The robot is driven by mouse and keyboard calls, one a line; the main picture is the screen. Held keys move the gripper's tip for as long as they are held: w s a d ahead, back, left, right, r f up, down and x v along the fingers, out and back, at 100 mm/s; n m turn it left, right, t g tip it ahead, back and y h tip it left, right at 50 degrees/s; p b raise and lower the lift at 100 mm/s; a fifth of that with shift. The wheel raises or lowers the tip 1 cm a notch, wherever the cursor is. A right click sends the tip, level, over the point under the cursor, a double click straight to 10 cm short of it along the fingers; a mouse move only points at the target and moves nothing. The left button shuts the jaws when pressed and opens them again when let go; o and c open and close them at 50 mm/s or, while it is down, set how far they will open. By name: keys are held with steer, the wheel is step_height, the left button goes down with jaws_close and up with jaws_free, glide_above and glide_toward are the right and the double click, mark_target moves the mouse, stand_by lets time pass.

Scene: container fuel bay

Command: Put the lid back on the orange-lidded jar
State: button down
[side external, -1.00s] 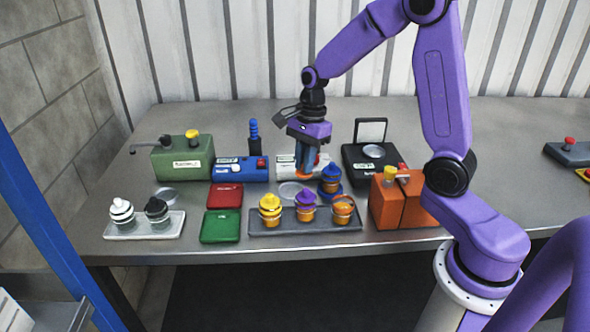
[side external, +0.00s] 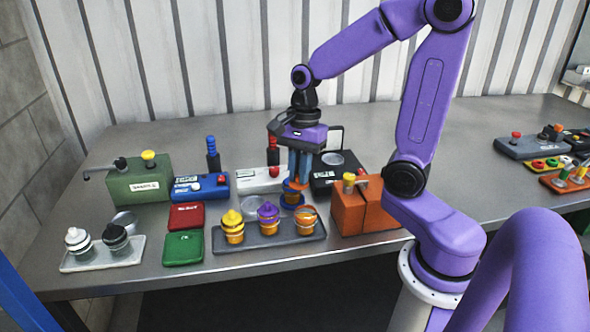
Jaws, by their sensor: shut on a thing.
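The orange-lidded jar (side external: 306,222) stands lidless at the right end of the grey tray (side external: 268,243), beside a purple-lidded jar (side external: 268,218) and a yellow-lidded jar (side external: 232,226). My gripper (side external: 298,178) points down behind the open jar, above the tray's back side. It is shut on the orange lid (side external: 296,185), of which only a small part shows below the fingers.
A black device (side external: 335,175) with a raised flap and a white box (side external: 258,180) stand behind. Red (side external: 186,216) and green (side external: 183,248) flat boxes lie left, near a white tray (side external: 102,259) with two jars.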

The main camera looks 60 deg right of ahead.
mark_target(306, 185)
steer(key=s+n, duration=0.1)
steer(key=n, duration=0.3)
steer(key=shift+s+g, duration=0.3)
steer(key=shift+s, duration=0.1)
steer(key=shift+f, duration=3.15)
steer(key=shift+f, duration=0.2)
steer(key=c, duration=0.6)
jaws_free()
steer(key=shift+o, duration=0.2)
steer(key=shift+r, duration=3.5)
